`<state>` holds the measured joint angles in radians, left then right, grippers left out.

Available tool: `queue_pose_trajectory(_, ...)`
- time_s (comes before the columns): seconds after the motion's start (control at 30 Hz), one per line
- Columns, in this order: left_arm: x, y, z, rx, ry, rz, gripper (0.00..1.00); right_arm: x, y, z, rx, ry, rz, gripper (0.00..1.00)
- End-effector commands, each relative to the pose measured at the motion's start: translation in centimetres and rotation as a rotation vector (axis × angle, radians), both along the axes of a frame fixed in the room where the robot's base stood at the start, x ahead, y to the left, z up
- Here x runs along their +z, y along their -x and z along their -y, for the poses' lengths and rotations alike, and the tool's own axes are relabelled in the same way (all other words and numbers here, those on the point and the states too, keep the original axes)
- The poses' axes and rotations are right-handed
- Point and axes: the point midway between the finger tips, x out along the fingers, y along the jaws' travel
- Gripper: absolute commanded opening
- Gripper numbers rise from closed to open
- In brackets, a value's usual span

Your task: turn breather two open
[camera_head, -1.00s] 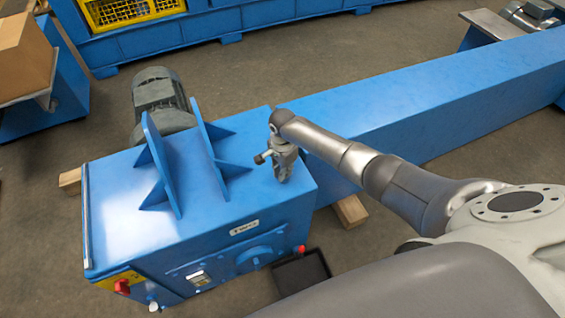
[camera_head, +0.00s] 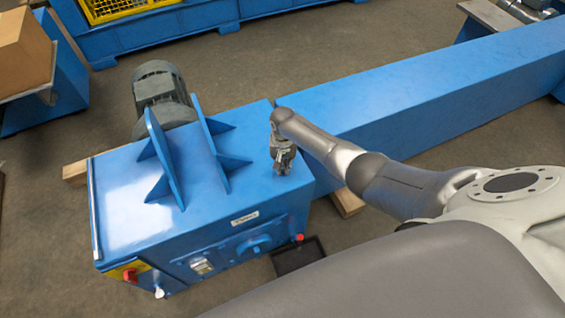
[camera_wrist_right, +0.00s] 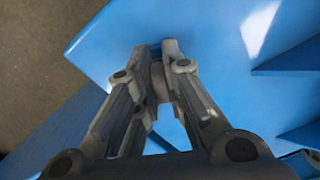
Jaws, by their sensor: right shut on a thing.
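My right gripper (camera_head: 283,168) points down at the right end of the top of the blue drive housing (camera_head: 130,215). In the right wrist view its two fingers (camera_wrist_right: 158,50) are close together over the blue top. They are shut on a small grey piece, the breather (camera_wrist_right: 158,80), which shows only in part between them. In the head view the breather is hidden by the gripper, so how far it is turned cannot be told. A small pale label (camera_head: 244,218) is on the housing's front edge. My left gripper is not in view.
Upright blue brackets (camera_head: 165,160) and a grey motor (camera_head: 160,90) stand left of the gripper. A long blue beam (camera_head: 420,110) runs to the right. A dark tray (camera_head: 299,257) lies on the floor below the front, near a red button (camera_head: 299,237).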

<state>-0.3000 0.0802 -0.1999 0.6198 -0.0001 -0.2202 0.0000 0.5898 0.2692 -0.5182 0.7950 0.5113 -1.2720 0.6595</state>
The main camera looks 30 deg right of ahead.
Motion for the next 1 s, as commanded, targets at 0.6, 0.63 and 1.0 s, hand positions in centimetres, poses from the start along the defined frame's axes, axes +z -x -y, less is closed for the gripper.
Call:
queue_pose_trajectory(0.6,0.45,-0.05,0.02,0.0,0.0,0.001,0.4,-0.15,0.23,0.38,0.586,-0.002,-0.002,0.0)
queue_pose_trajectory(0.63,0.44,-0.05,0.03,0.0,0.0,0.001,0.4,-0.15,0.23,0.4,0.615,-0.002,-0.002,0.0)
queue_pose_trajectory(1.0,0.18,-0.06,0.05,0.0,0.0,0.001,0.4,-0.2,0.14,0.66,0.967,-0.002,-0.002,0.0)
